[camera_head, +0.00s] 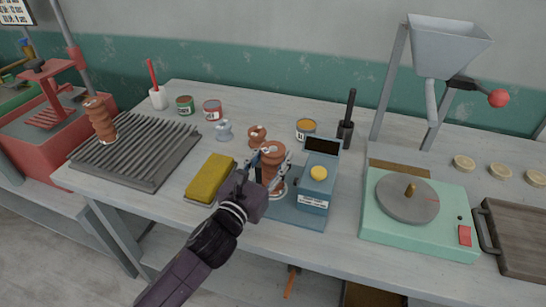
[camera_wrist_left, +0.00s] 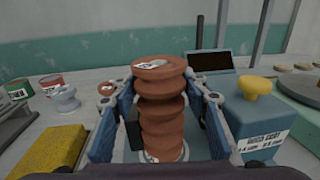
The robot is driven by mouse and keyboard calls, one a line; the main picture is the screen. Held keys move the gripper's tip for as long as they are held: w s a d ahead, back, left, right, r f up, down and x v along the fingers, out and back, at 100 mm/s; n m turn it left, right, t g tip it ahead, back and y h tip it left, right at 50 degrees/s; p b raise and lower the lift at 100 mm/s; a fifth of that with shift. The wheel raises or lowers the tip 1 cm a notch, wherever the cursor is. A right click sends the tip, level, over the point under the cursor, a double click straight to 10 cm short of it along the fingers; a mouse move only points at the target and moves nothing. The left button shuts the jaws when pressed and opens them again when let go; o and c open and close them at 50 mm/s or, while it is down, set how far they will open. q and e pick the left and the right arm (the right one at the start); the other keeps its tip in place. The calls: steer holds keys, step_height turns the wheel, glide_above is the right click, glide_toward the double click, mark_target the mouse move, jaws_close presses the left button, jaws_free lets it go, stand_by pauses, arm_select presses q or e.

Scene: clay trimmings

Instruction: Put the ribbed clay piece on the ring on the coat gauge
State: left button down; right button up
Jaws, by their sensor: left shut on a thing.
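The ribbed clay piece (camera_head: 272,163) is reddish brown and upright, and it also shows in the left wrist view (camera_wrist_left: 161,105). My left gripper (camera_head: 270,172) is shut on it, with one finger on each side. The coat gauge (camera_head: 317,187) is a blue box with a yellow knob, a dark screen and a low blue base. The pale ring (camera_head: 279,192) on that base shows at the foot of the clay piece. I cannot tell whether the piece touches the ring or is just above it. My right gripper is not in view.
A yellow sponge (camera_head: 210,178) lies close left of my gripper. Another ribbed clay piece (camera_head: 100,118) stands on the dark slatted rack (camera_head: 135,165). A brown clay pot (camera_head: 257,136) stands behind. The green turntable unit (camera_head: 420,228) is right of the gauge.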

arm_select(q)
steer(key=shift+r, duration=0.15)
steer(key=c, duration=1.5)
jaws_free()
steer(key=shift+f, duration=0.3)
steer(key=o, duration=0.4)
steer(key=shift+c, duration=0.2)
steer(key=shift+s+r, duration=0.1)
steer(key=shift+s, duration=0.05)
steer(key=b+v, duration=0.1)
steer(key=v, duration=1.1)
steer(key=shift+b, duration=0.3)
